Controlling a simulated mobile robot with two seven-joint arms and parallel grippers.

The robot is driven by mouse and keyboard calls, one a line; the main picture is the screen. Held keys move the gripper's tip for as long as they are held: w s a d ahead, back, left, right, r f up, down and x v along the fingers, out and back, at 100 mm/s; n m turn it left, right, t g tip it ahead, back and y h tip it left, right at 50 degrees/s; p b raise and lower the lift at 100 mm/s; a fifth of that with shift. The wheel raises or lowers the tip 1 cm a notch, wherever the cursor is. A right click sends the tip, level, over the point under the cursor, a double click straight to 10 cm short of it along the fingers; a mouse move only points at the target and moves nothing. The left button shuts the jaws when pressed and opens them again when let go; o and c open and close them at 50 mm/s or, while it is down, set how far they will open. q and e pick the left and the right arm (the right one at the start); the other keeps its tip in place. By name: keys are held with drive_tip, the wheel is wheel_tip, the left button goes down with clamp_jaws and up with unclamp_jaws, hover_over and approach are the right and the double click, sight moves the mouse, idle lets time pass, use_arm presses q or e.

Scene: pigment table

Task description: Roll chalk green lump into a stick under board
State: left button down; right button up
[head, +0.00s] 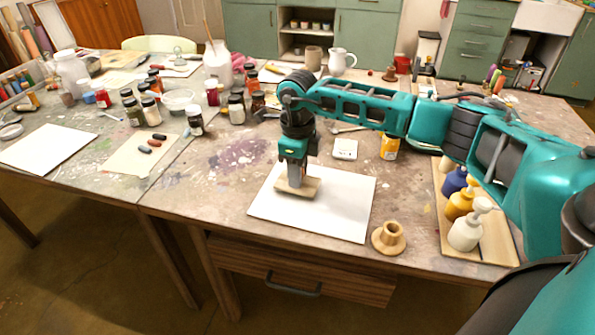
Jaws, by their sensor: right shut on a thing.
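My right gripper (296,178) points straight down over the white sheet (335,210) on the table. It is shut on the small wooden board (311,189), which lies flat on or just above the left part of the sheet; I cannot tell if it touches. The chalk green lump does not show; it may be hidden under the board. My left gripper is not in view.
A wooden flanged piece (389,238) stands near the front edge, right of the sheet. A wooden tray (490,250) with pump bottles is at the right. A paper (128,163) with several short dark sticks lies left. Jars crowd behind.

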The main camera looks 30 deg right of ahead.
drive_tip(key=shift+s+a+p, duration=0.5)
drive_tip(key=shift+s+a, duration=0.25)
drive_tip(key=shift+a, duration=0.25)
wheel_tip(320, 180, up, 8)
drive_tip(key=p, duration=0.6)
idle(0.6)
